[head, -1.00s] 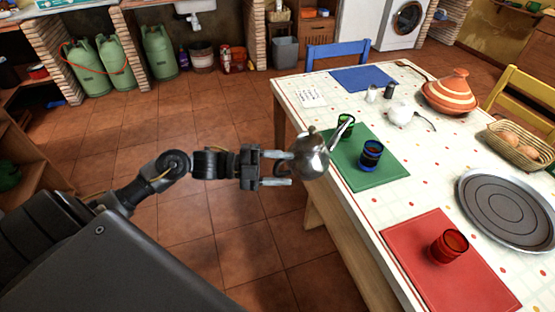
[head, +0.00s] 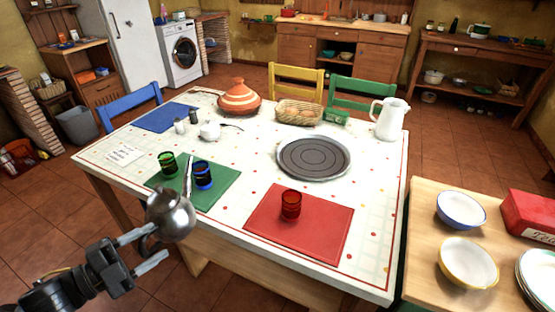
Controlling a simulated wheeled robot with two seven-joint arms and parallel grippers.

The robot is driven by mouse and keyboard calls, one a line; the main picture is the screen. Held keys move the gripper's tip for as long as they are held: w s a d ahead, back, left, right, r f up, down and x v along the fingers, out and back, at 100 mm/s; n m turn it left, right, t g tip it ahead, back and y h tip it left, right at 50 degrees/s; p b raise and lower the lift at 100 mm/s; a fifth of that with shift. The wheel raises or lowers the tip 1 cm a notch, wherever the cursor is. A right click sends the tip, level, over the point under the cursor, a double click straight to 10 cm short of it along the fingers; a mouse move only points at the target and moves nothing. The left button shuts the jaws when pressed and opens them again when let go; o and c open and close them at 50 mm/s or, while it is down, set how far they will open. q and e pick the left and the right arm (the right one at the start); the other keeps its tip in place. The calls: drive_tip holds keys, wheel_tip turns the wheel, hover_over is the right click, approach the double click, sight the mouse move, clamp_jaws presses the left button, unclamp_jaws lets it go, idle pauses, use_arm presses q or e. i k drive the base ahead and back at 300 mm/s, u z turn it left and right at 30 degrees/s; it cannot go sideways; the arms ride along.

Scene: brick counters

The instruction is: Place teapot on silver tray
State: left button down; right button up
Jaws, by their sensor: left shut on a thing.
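The silver teapot (head: 172,215) is in my left gripper (head: 143,249), whose two fingers close on its handle side. The teapot hangs off the table's near left edge, its long spout pointing up and overlapping the green mat in the picture. The round silver tray (head: 314,176) lies flat on the table's right half, behind the red mat. Nothing stands on the tray. The teapot is well to the left of the tray and nearer to me. My right gripper does not show.
A red glass (head: 291,204) stands on the red mat (head: 320,235). A green glass (head: 168,164) and a blue glass (head: 203,175) stand by the green mat (head: 225,190). A bread basket (head: 299,114) and a white pitcher (head: 389,119) are behind the tray.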

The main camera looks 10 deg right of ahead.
sight(313, 156)
drive_tip(key=z, duration=0.4)
drive_tip(key=k, duration=0.55)
drive_tip(key=z, duration=0.85)
drive_tip(key=i, duration=1)
